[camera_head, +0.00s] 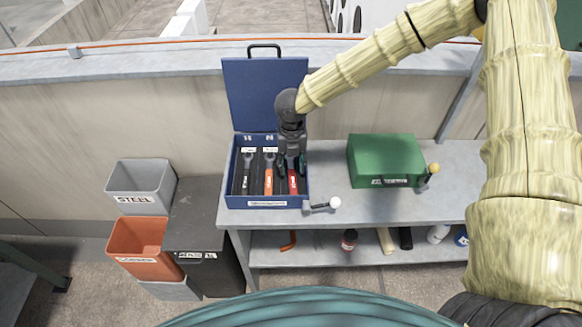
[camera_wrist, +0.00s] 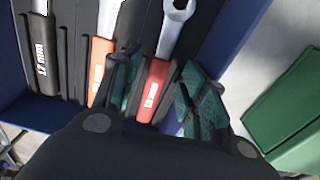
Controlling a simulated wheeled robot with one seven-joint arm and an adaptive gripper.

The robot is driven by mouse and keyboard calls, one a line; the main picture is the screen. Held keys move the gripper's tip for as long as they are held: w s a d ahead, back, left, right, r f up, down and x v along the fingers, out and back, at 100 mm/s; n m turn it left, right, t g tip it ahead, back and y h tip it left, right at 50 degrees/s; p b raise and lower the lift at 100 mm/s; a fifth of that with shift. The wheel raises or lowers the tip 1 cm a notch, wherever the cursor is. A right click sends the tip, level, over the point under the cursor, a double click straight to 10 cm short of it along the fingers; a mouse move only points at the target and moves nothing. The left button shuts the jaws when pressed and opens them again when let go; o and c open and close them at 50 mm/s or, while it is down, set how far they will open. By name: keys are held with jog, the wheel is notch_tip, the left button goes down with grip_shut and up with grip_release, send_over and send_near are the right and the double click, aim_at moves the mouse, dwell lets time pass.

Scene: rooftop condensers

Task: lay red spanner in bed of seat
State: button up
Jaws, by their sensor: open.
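The blue toolbox (camera_head: 234,200) stands on the bench with its lid (camera_head: 265,95) raised. Its dark insert holds a black-handled spanner (camera_head: 247,175), an orange-handled spanner (camera_head: 268,178) and the red spanner (camera_head: 293,183), side by side. The red spanner is rightmost, lying lengthwise in its bed. In the wrist view the red handle (camera_wrist: 152,92) and its silver head show between my fingers. My gripper (camera_head: 292,163) is open over it, one finger on each side, with a gap visible to the handle. Part of the red spanner is hidden by my gripper in the head view.
A green case (camera_head: 383,158) stands on the bench to the right, with a yellow-knobbed item (camera_head: 430,175) beside it. Bins, including a grey one marked STEEL (camera_head: 142,190), stand left of the bench.

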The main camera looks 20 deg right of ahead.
aim_at(291, 171)
notch_tip(291, 171, up, 10)
dwell(0.4)
jog(key=shift+a+r, duration=0.1)
jog(key=shift+r, duration=0.1)
